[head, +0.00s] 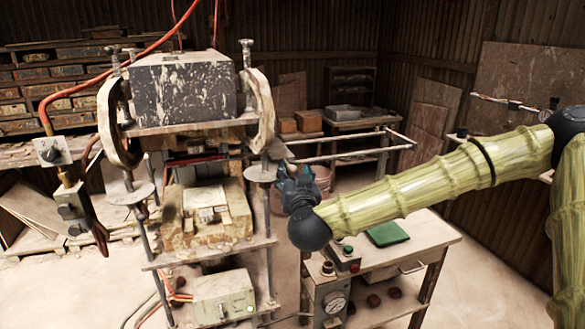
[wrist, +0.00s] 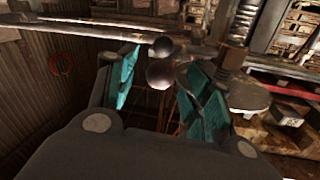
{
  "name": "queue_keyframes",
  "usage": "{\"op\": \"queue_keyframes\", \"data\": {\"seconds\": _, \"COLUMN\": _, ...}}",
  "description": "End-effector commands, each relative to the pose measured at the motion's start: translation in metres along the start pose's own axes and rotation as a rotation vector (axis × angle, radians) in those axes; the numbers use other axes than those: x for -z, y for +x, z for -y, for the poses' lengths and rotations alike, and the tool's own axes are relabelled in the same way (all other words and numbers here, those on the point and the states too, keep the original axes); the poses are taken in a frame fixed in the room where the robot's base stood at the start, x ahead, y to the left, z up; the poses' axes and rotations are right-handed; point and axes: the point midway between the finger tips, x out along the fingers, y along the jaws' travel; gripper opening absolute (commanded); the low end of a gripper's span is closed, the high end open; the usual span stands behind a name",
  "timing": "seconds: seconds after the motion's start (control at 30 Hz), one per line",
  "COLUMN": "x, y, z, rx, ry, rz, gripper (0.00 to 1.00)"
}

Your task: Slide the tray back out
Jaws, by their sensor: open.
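My gripper (head: 291,180) is open, just right of the press's front right column in the head view. In the wrist view its two teal fingers (wrist: 162,73) stand apart, with a dark ball (wrist: 160,73) showing between them. A second ball (wrist: 163,46) ends a pale rod just beyond. I cannot tell whether the fingers touch either ball. A pale block-like mould (head: 207,200) sits on the press's middle level in the head view. I cannot clearly make out which part is the tray, or its handle.
The press (head: 185,90) has a heavy dark block on top and thick columns. Pale rails (head: 350,153) extend right from it. A bucket (head: 322,180) is behind.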

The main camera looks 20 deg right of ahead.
Motion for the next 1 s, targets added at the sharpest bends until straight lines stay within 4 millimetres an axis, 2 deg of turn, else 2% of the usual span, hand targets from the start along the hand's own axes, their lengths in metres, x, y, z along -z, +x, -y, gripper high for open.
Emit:
{"op": "queue_keyframes", "data": {"seconds": 0.23, "x": 0.0, "y": 0.019, "z": 0.0, "rx": 0.0, "ry": 0.0, "rz": 0.002, "gripper": 0.51}}
{"op": "queue_keyframes", "data": {"seconds": 0.57, "x": -0.001, "y": 0.022, "z": 0.0, "rx": 0.001, "ry": 0.0, "rz": 0.0, "gripper": 0.51}}
{"op": "queue_keyframes", "data": {"seconds": 0.63, "x": -0.001, "y": 0.022, "z": 0.0, "rx": 0.001, "ry": 0.0, "rz": 0.001, "gripper": 0.43}}
{"op": "queue_keyframes", "data": {"seconds": 0.87, "x": -0.001, "y": 0.022, "z": 0.0, "rx": 0.0, "ry": 0.0, "rz": 0.001, "gripper": 0.01}}
{"op": "queue_keyframes", "data": {"seconds": 1.0, "x": -0.001, "y": 0.022, "z": 0.0, "rx": 0.001, "ry": 0.0, "rz": 0.001, "gripper": 0.0}}
